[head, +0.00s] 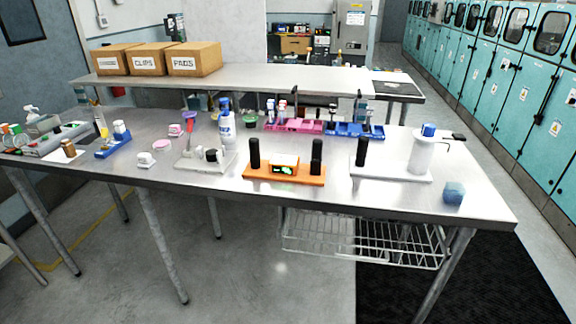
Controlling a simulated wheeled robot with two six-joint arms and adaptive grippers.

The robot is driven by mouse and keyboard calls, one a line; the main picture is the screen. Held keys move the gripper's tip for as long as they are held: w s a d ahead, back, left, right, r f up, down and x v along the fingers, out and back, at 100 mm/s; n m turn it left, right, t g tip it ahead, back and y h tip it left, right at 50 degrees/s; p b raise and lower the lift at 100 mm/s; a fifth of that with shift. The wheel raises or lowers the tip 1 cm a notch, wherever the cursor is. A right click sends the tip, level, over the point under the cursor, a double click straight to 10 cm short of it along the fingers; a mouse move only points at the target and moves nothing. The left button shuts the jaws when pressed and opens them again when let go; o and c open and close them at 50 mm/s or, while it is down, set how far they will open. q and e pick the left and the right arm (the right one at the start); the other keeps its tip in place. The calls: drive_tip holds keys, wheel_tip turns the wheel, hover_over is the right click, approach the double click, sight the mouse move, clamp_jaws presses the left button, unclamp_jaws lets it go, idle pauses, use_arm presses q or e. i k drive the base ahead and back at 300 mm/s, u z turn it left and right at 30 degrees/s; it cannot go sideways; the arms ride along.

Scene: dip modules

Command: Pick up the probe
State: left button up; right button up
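I cannot tell for certain which item is the probe. An orange module (262,172) with a small green display stands near the table's front edge. It holds an upright black cylinder at its left (254,151) and another at its right (317,154). To its right, a white base (390,174) carries one upright black cylinder (361,151) and a white cylinder with a blue top (421,155). To its left, a pale grey module (190,162) has a black knob and a thin upright stick with a purple top. Neither of my grippers is in view.
The steel table (330,196) has free room along its front edge. A blue block (453,193) sits at the front right corner. A white bottle (227,125), a pink rack (290,126) and a blue rack (355,131) stand behind the modules. Boxes (194,58) sit on the back shelf.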

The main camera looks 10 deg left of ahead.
sight(317, 143)
drive_tip(key=u, duration=0.85)
drive_tip(key=i, duration=1.3)
drive_tip(key=z, duration=0.4)
